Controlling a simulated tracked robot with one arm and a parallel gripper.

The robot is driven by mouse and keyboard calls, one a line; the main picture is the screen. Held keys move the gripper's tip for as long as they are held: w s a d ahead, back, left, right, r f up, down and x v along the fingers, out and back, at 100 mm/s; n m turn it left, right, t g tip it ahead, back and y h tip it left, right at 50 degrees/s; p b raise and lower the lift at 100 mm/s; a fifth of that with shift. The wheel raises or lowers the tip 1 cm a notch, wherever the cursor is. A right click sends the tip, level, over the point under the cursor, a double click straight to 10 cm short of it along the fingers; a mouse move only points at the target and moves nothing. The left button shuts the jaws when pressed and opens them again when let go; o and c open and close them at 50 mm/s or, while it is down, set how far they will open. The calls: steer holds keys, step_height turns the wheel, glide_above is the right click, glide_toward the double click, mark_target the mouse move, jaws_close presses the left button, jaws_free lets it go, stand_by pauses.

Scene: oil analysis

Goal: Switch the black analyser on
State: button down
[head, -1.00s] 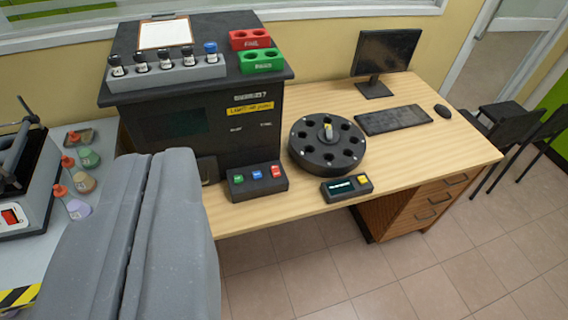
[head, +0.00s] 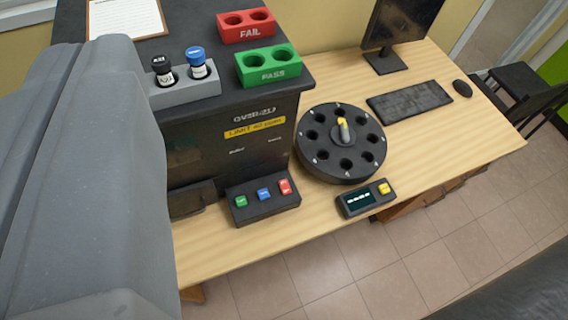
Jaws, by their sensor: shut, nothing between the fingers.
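The black analyser (head: 245,160) stands on the wooden desk, left of centre, with a yellow label on its front. My grey arm link hides its left part. A dark screen shows partly on its front. A black button box (head: 265,212) sits on the desk at its front right, with a green button (head: 241,201), a blue button (head: 263,195) and a red button (head: 285,187). The button lettering is too small to read. My gripper is outside the picture.
A black carousel (head: 341,170) with empty holes and a small display box (head: 366,198) stand right of the buttons. On the analyser are a red FAIL block (head: 246,36), a green PASS block (head: 267,77), a vial rack (head: 187,95) and a clipboard (head: 124,17). Keyboard and monitor stand behind.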

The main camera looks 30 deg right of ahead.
steer(key=shift+w+a, duration=0.3)
steer(key=w+d+f+g, duration=0.1)
steer(key=w+d+f, duration=0.35)
steer(key=f, duration=0.35)
steer(key=w+d+f+g+h+b, duration=0.1)
steer(key=w+d+f, duration=0.35)
steer(key=f, duration=0.45)
steer(key=w+d+f+g, duration=0.1)
steer(key=w+d+f, duration=0.2)
steer(key=d+f, duration=0.35)
steer(key=d+f+g+y, duration=0.1)
steer(key=d+f, duration=0.2)
steer(key=f, duration=2.3)
steer(key=shift+w+d+n+g+y+b, duration=0.2)
steer(key=shift+w+n+g+y+b, duration=0.05)
steer(key=shift+n+g+y+b, duration=0.1)
steer(key=shift+w, duration=0.1)
